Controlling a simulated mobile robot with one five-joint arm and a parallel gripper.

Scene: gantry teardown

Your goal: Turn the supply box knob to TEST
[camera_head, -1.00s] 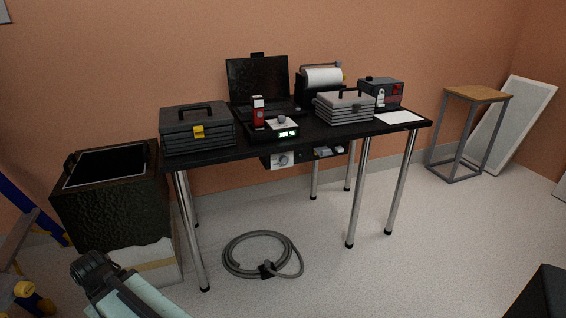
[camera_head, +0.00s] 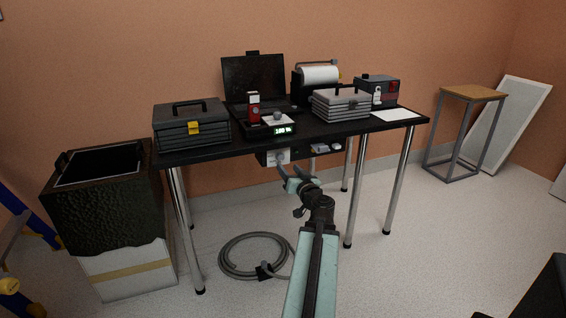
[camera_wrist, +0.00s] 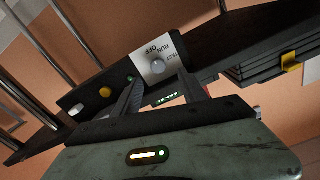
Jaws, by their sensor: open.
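The supply box (camera_head: 266,160) is a dark unit under the front edge of the black table. In the wrist view its white panel (camera_wrist: 147,56) reads RUN, OFF and TEST. A round grey knob (camera_wrist: 157,66) sits on that panel; I cannot tell which word it points to. My gripper (camera_head: 290,170) is open just in front of the box, below the tabletop. In the wrist view my two gripper fingers (camera_wrist: 163,88) are apart, with the knob showing between and beyond their tips. They appear empty. In the head view my gripper partly covers the panel.
The table (camera_head: 350,132) holds a toolbox (camera_head: 190,132), a laptop, a lit display unit (camera_head: 268,130) and a grey case (camera_head: 341,107). A coiled cable (camera_head: 250,280) lies on the floor below. A dark bin (camera_head: 105,215) stands left.

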